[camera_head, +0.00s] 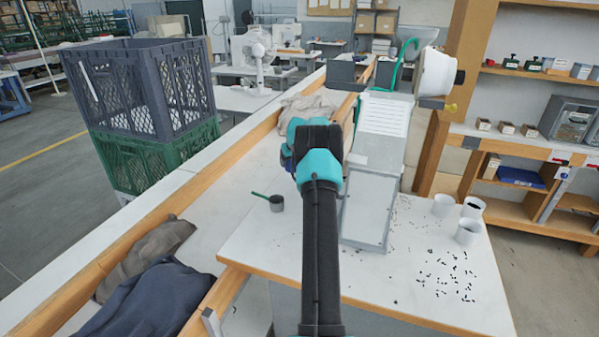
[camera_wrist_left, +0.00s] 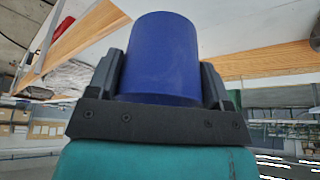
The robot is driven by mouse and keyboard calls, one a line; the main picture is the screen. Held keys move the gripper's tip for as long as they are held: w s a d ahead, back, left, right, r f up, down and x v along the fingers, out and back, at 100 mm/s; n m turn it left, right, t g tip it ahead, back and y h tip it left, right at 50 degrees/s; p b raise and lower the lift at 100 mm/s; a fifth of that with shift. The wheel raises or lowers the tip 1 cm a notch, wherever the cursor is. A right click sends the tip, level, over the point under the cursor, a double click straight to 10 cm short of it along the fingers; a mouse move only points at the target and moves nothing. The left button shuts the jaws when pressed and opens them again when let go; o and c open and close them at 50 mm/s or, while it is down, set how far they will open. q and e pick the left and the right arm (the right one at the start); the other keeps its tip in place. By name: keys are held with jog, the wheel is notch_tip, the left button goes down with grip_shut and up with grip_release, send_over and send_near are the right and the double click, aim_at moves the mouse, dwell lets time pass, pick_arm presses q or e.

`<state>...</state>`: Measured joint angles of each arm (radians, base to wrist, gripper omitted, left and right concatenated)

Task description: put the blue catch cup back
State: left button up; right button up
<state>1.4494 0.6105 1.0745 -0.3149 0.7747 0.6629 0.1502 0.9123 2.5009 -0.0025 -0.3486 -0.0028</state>
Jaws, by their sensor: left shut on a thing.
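The blue catch cup (camera_wrist_left: 163,55) fills the middle of the left wrist view. My left gripper (camera_wrist_left: 162,80) is shut on it, with one dark finger on each side. In the head view my left arm (camera_head: 320,230) reaches up the middle, over the bench beside the press, and its wrist hides the fingers and most or all of the cup. The eyelet press (camera_head: 370,205) is a grey machine with a white sloped, ribbed top, just right of the arm. The place under the press is not clearly seen. My right gripper is in neither view.
Several small dark bits lie on the white table (camera_head: 410,300) near white cups (camera_head: 467,232). Dark cloths (camera_head: 150,295) lie at lower left; stacked crates (camera_head: 145,95) stand behind.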

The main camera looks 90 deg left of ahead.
aim_at(292, 170)
pick_arm(q)
jog(key=shift+f, duration=0.1)
jog(key=shift+f, duration=2.4)
jog(key=shift+f, duration=0.15)
jog(key=o, duration=0.9)
jog(key=v, duration=1.2)
